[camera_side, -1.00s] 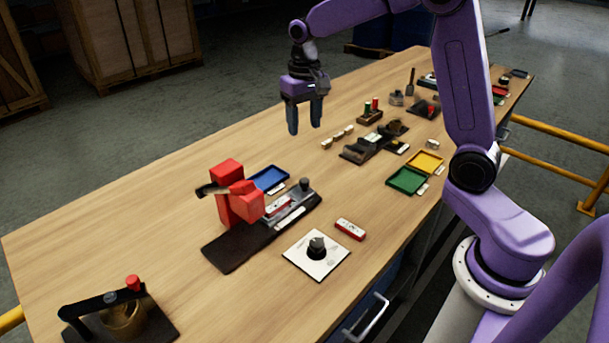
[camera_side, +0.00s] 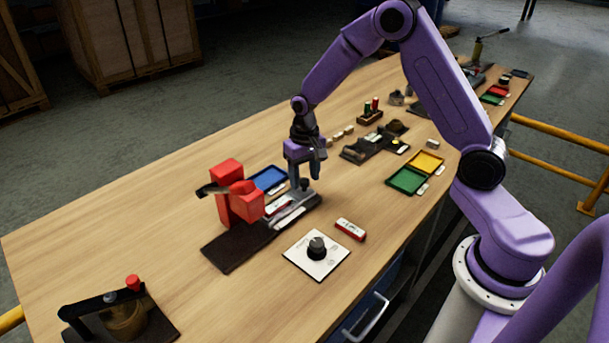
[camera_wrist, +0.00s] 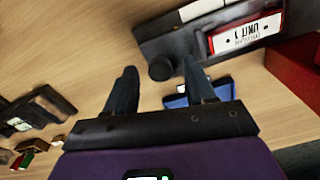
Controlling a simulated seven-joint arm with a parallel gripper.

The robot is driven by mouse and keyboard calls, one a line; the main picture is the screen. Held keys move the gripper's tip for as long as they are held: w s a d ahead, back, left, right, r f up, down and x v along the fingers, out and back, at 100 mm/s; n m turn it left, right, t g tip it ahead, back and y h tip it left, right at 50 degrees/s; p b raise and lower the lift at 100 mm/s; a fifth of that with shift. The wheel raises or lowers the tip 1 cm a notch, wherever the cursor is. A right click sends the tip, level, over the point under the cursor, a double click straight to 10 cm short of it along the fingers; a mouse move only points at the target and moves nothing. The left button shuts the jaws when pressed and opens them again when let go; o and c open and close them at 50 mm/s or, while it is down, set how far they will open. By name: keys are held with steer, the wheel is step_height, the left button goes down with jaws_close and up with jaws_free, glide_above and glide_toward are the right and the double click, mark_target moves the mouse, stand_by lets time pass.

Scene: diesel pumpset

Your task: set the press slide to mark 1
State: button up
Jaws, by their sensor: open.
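The red press (camera_side: 238,198) stands on a dark base plate (camera_side: 228,252). Its grey slide (camera_side: 312,196) carries a dark knob (camera_side: 304,185) at the right end. The knob also shows in the wrist view (camera_wrist: 160,68). My gripper (camera_side: 305,177) is open and points down at the knob. In the wrist view the knob appears between the two fingertips (camera_wrist: 158,70); I cannot tell whether either finger touches it. A red block with a white label reading "UNIT 1" (camera_wrist: 246,34) lies on the slide. The slide marks are too small to read.
A blue tray (camera_side: 268,178) lies close behind the slide. A white plate with a black dial (camera_side: 316,247) and a red-and-white block (camera_side: 350,229) lie in front. Green (camera_side: 406,181) and yellow (camera_side: 427,162) trays lie to the right. The left-hand tabletop is mostly clear.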

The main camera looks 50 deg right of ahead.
mark_target(288, 197)
steer(key=shift+f, duration=0.15)
steer(key=shift+c, duration=0.4)
jaws_close()
steer(key=shift+a, duration=3.05)
steer(key=shift+o, duration=0.4)
jaws_free()
step_height(288, 197, up, 18)
steer(key=shift+f, duration=0.2)
